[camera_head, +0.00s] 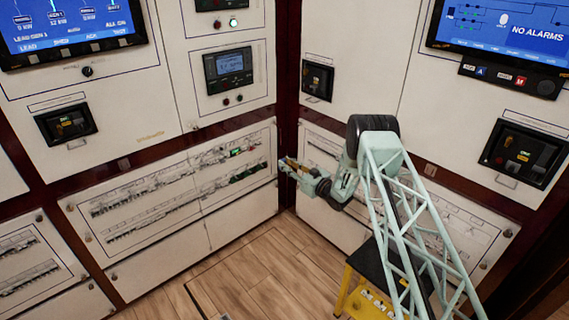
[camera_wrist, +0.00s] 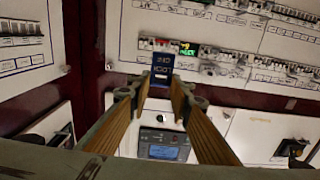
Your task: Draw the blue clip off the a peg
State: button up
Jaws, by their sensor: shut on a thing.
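The blue clip (camera_wrist: 162,66) is a small dark-blue block with yellowish lettering, ahead of the fingertips in the wrist view. My gripper (camera_wrist: 157,87) is shut on it, with a brown finger at either side. Behind the clip is the white breaker panel (camera_wrist: 227,35). I cannot make out the peg, nor whether the clip is still around it. In the head view my gripper (camera_head: 286,165) is close to the corner between the two panel walls, at the right end of the left breaker rows (camera_head: 165,190). The clip is not distinguishable there.
Green-lit units (camera_head: 243,174) sit in the breaker rows just left of my gripper. A meter with a screen (camera_head: 229,68) is above. A yellow step stool with a black top (camera_head: 370,275) stands below my arm. The wooden floor (camera_head: 250,275) at left is clear.

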jog(key=shift+v, duration=2.35)
jog(key=shift+r, duration=0.15)
jog(key=s+d+r+m+t+h, duration=0.25)
jog(key=d+r, duration=0.25)
jog(key=r, duration=0.4)
jog(key=s+d+r+m+t+h, duration=0.1)
jog(key=s+d+r+m+h, duration=0.15)
jog(key=d+r, duration=0.45)
jog(key=s+d+r+m+h, duration=0.1)
jog(key=s+d+r+h, duration=0.2)
jog(key=s+r, duration=0.3)
jog(key=s+d+r+m+t+h, duration=0.1)
jog(key=s+d+r+h, duration=0.3)
jog(key=r, duration=0.5)
jog(key=shift+s+d+m, duration=0.8)
jog(key=shift+s, duration=0.1)
